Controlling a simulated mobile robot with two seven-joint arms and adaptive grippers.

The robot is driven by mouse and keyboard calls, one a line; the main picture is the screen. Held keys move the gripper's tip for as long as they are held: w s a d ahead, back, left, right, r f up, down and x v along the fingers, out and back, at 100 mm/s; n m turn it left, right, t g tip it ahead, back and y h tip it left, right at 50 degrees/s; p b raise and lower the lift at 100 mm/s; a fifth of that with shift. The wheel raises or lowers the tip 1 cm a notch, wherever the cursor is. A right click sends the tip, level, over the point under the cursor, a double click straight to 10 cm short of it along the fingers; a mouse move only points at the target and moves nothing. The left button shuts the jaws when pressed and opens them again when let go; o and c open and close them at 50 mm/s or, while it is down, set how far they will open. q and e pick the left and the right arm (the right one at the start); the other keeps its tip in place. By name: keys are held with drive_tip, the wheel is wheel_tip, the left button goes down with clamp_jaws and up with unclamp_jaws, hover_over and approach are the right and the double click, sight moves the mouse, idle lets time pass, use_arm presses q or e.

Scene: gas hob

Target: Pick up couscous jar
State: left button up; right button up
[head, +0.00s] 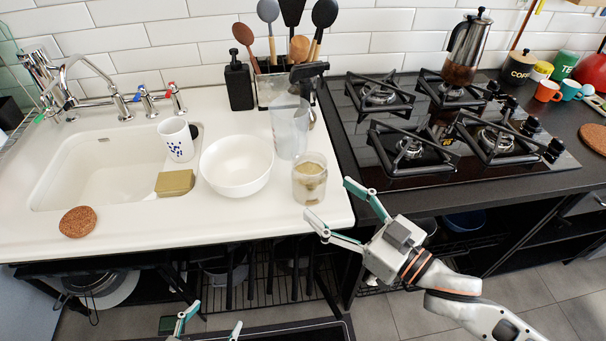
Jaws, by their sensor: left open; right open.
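The couscous jar (309,179) is a small clear glass jar with pale beige contents. It stands upright on the white counter near its front right corner. My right gripper (328,198) is open and empty, its fingers spread and pointing at the jar. One fingertip is to the right of the jar and the other is in front of its base. Contact is not visible. My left gripper (215,316) shows only its fingertips at the bottom edge, apart and empty, well below the counter front.
The gas hob (380,150) is to the right. A cup (177,140) and sponge (175,183) are by the sink.

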sight(322, 190)
drive_tip(key=shift+x, duration=0.8)
drive_tip(key=shift+w+a, duration=0.4)
drive_tip(key=shift+w, duration=0.2)
drive_tip(key=b+x, duration=0.1)
drive_tip(key=x, duration=0.2)
drive_tip(key=shift+w+d, duration=0.1)
drive_tip(key=shift+w, duration=0.05)
drive_tip(key=shift+w+a, duration=0.3)
drive_tip(key=shift+a, duration=0.05)
drive_tip(key=c, duration=1.6)
use_arm(q)
drive_tip(key=shift+s+d+f, duration=0.1)
drive_tip(key=shift+d, duration=0.15)
use_arm(e)
drive_tip(key=shift+r, duration=0.15)
